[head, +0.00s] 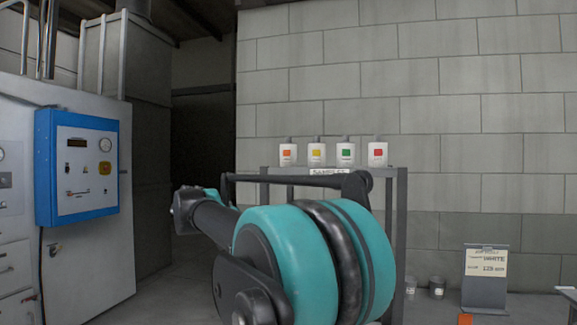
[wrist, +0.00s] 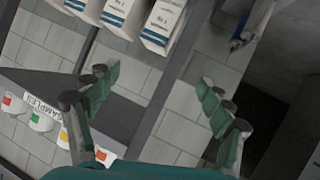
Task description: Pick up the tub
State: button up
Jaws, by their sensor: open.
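Several small white tubs with orange, yellow, green and red labels (head: 317,155) stand in a row on top of a dark rack (head: 402,215) in the head view. They also show at the lower left of the wrist view (wrist: 40,122), turned roughly upside down. I cannot tell which one is the tub meant. My gripper (wrist: 158,82) is open and empty, its two green-padded fingers spread wide, with rack and wall behind the gap. My arm hides the gripper in the head view.
White containers with teal labels (wrist: 157,22) show at the top of the wrist view. A blue control panel (head: 82,165) is on the left cabinet. Two small buckets (head: 437,287) and a sign stand (head: 485,278) stand on the right. A block wall is behind the rack.

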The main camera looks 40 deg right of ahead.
aim_at(283, 152)
jog(key=w+d+r+m+t+h, duration=0.1)
jog(key=d+r+m+h, duration=0.1)
jog(key=r, duration=1)
jog(key=w+d+r+m+h, duration=0.1)
jog(key=d+r+m+h, duration=0.15)
jog(key=r, duration=0.85)
jog(key=shift+n+h, duration=0.25)
jog(key=shift+n, duration=0.2)
jog(key=x, duration=0.7)
jog(key=r+x, duration=0.1)
jog(key=x, duration=0.2)
jog(key=shift+w+d, duration=0.15)
jog(key=shift+d, duration=0.05)
jog(key=shift+f+x, duration=0.15)
jog(key=shift+x, duration=1.4)
jog(key=shift+f+x, duration=0.1)
jog(key=shift+x, duration=1.4)
jog(key=shift+c, duration=0.6)
jog(key=c, duration=0.9)
